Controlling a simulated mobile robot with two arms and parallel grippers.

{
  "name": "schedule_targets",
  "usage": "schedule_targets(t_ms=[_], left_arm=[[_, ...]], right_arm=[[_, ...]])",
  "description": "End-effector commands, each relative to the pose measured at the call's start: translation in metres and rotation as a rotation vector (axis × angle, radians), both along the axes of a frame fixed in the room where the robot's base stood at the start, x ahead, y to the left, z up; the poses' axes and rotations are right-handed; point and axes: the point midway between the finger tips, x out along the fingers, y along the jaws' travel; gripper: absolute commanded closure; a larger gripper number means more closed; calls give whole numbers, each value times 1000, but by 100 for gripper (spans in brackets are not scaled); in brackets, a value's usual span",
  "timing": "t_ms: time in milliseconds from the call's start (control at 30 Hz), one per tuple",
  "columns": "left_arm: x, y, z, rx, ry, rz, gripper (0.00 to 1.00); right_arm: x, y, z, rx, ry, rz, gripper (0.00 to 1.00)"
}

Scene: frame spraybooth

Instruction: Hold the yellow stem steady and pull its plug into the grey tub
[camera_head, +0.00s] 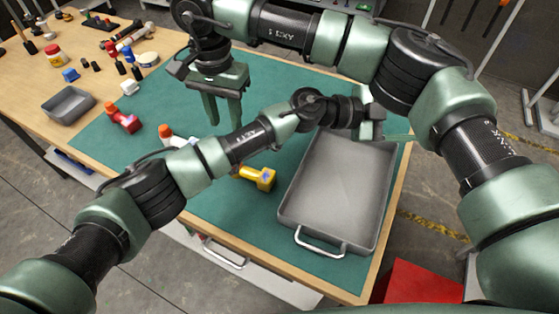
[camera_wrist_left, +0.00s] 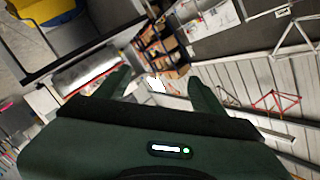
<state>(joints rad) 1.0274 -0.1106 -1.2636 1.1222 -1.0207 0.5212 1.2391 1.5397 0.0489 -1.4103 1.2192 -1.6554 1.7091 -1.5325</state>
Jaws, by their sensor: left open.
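The yellow stem (camera_head: 258,177) lies on the green mat, left of the large grey tub (camera_head: 338,195). My left forearm hides part of it. A small blue mark shows at its thick end; I cannot make out the plug. The tub's visible floor is empty. My right gripper (camera_head: 222,119) points down above the mat, behind and left of the stem, with fingers apart and nothing between them. My left gripper (camera_head: 389,118) is over the tub's far edge, pointing right, away from the stem. In the left wrist view its fingers (camera_wrist_left: 158,88) are apart and empty.
A red part (camera_head: 124,118) and an orange-and-white part (camera_head: 168,135) lie on the mat (camera_head: 170,85). A small grey tray (camera_head: 68,105) stands at the left. Bottles and small items crowd the far-left table. A red box (camera_head: 422,282) stands below the near edge.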

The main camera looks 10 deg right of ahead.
Motion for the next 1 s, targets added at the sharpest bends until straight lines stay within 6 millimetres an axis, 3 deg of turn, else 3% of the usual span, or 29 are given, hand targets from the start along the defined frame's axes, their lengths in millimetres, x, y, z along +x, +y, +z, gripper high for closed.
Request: schedule_targets(t_ms=[33,100,200,267,400,600,800,1000], left_arm=[[-29,-3,-4,96,-11,-103,31],[-64,4,-23,275,-4,-220,31],[-94,36,-61,586,4,-307,31],[-99,64,-83,786,5,-308,31],[-82,139,-115,1199,-14,-184,31],[-40,227,-117,1578,-69,104,31],[-15,270,-104,1730,-108,296,31],[-9,282,-112,1756,-113,338,31]], right_arm=[[0,0,0,0,0,0,64],[0,0,0,0,0,0,64],[0,0,0,0,0,0,64],[0,0,0,0,0,0,64],[0,0,0,0,0,0,64],[0,0,0,0,0,0,64],[0,0,0,0,0,0,64],[0,0,0,0,0,0,64]])
